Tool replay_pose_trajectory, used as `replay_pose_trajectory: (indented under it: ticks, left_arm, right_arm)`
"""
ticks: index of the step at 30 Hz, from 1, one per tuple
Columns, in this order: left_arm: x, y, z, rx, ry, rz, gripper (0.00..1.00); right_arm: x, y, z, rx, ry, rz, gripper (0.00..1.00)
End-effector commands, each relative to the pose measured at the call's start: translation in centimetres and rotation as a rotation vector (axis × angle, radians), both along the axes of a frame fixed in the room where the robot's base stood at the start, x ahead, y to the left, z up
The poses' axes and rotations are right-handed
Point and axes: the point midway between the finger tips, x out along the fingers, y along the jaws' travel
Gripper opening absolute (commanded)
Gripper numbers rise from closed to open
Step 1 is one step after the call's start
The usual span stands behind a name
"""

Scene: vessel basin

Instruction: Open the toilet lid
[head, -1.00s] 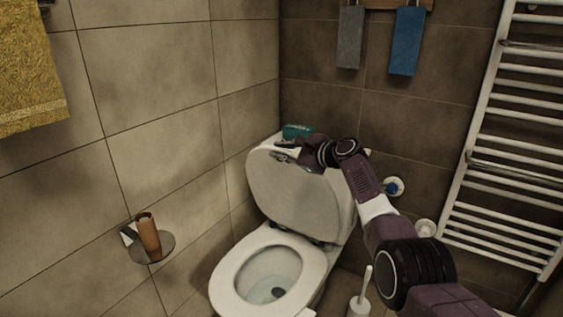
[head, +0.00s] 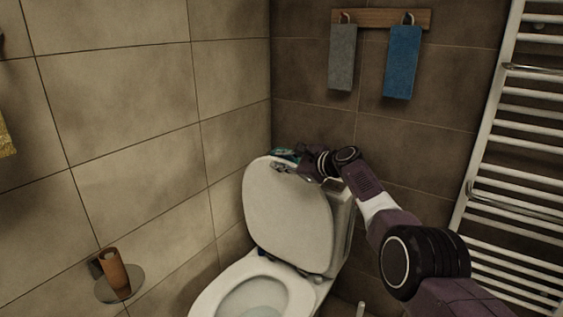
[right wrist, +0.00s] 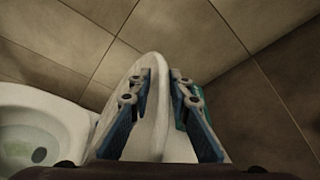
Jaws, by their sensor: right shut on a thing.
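The white toilet lid (head: 288,215) stands raised, close to upright, in front of the cistern in the head view. The toilet seat (head: 222,287) and bowl below it are uncovered. My right gripper (head: 280,167) is at the lid's top edge. In the right wrist view, the right gripper (right wrist: 160,78) has one finger on each side of the lid's edge (right wrist: 150,118), shut on it. The bowl also shows at the left of that view (right wrist: 38,135). My left gripper is not in view.
A teal box (head: 285,154) sits behind the lid's top, partly hidden by the gripper. A paper roll holder (head: 118,275) is on the left wall. A white towel radiator (head: 515,170) stands at right. Grey (head: 342,58) and blue (head: 403,62) towels hang at the back.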

Motion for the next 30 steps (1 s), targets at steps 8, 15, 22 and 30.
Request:
replay_pose_trajectory:
  ticks: [8,15,22,30]
  left_arm:
    - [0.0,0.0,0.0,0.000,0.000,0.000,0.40]
    - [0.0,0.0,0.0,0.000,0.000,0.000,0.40]
    - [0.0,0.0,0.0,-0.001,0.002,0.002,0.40]
    - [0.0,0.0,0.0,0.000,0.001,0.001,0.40]
  right_arm:
    - [-0.1,-0.2,-0.7,-0.010,0.007,-0.001,0.25]
    - [0.0,-0.1,-0.4,-0.006,0.004,-0.001,0.32]
    - [0.0,-0.3,-0.2,-0.003,0.002,-0.002,0.32]
    - [-0.4,-1.3,0.1,-0.001,-0.001,-0.006,0.32]
